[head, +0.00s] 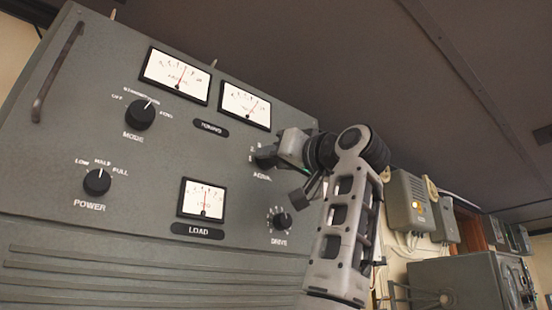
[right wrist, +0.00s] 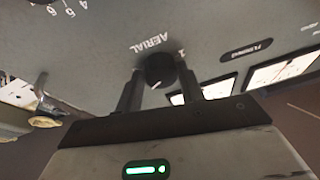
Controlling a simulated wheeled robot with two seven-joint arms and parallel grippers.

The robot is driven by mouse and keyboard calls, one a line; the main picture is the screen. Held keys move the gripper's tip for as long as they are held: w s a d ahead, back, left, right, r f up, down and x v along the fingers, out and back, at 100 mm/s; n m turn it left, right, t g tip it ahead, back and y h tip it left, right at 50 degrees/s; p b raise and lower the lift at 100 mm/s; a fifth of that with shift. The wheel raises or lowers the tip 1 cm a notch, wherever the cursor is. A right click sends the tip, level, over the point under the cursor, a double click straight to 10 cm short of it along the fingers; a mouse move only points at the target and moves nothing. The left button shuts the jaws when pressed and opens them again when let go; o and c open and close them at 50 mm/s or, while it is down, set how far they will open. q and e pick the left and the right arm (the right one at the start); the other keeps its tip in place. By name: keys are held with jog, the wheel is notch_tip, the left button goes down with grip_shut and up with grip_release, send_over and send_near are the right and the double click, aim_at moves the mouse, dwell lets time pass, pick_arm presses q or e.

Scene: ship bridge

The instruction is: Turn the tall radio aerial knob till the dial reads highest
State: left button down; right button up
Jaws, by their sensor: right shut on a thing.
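The dark round aerial knob (right wrist: 160,71) sits below the AERIAL lettering in the right wrist view, with a pale pointer mark. My right gripper (right wrist: 157,88) is shut on it, one finger on each side. In the head view my right gripper (head: 270,156) reaches the knob from the right and hides most of it. On the grey panel (head: 60,140), the upper left dial (head: 175,76) and upper right dial (head: 245,106) have needles leaning right of upright. The load dial (head: 202,199) has a nearly upright needle. My left gripper is out of view.
The mode knob (head: 140,115) and power knob (head: 97,182) are on the panel's left. The drive knob (head: 282,221) is just below my right gripper. A handle (head: 58,72) stands out at the upper left. Grey boxes (head: 410,202) hang on the wall at right.

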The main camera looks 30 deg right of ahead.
jog(key=o, duration=1)
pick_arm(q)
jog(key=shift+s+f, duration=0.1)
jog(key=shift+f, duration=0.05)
pick_arm(e)
jog(key=shift+s+f+b, duration=0.25)
jog(key=shift+s+b, duration=0.1)
jog(key=shift+s, duration=0.1)
pick_arm(q)
jog(key=b, duration=0.2)
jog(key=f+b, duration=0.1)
jog(key=b, duration=0.1)
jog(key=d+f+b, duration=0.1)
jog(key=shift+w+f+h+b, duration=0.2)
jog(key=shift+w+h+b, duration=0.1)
jog(key=shift+b, duration=0.1)
pick_arm(e)
jog(key=v, duration=1.5)
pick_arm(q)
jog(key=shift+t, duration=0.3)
pick_arm(e)
jog(key=shift+d+r, duration=0.1)
